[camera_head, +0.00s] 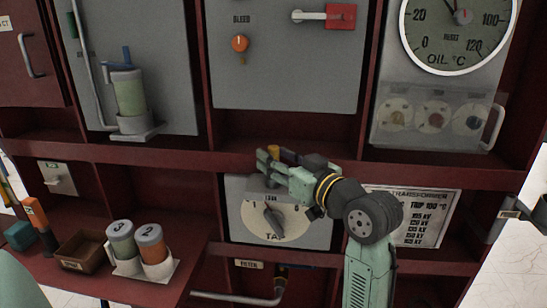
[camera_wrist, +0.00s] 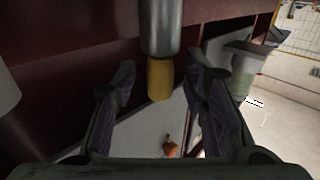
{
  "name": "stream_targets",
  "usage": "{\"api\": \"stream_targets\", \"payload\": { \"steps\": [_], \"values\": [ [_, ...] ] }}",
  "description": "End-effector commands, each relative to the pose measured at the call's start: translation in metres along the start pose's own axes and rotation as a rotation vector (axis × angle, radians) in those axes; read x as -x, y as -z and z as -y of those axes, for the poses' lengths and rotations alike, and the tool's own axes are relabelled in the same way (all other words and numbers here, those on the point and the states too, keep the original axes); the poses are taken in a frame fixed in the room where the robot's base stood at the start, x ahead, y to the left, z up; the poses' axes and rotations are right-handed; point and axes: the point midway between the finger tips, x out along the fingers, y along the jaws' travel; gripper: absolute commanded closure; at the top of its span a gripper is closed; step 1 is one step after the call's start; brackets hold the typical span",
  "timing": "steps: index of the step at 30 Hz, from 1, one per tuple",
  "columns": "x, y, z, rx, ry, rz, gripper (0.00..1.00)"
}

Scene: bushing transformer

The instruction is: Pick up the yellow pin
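The yellow pin (camera_wrist: 160,80) shows in the wrist view below the end of a grey metal cylinder (camera_wrist: 160,27). In the head view a small yellow piece of it (camera_head: 274,150) shows just behind my gripper (camera_head: 268,163), above the tap dial. My gripper (camera_wrist: 160,74) is open in the wrist view. Its two dark fingers lie left and right of the pin, with a visible gap on each side. Most of the pin is hidden by my gripper in the head view.
The tap dial panel (camera_head: 290,222) is just below my gripper. Dark red frame shelves (camera_head: 130,155) surround it. Two numbered jars (camera_head: 150,243) and a brown box (camera_head: 84,251) stand on the lower left ledge. A lever handle (camera_head: 235,298) sticks out below the dial.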

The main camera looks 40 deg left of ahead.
Motion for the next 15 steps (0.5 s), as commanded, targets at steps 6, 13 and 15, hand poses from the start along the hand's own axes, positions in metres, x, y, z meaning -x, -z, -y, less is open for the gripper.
{"api": "stream_targets", "payload": {
  "steps": [6,13,15],
  "values": [
    [0.0003,0.0002,0.0,0.0,0.0,0.0,0.77],
    [0.0003,0.0002,0.0001,0.0,0.0,0.0,0.93],
    [0.0003,0.0003,0.0001,0.0,0.0,0.0,0.97]
  ]
}}
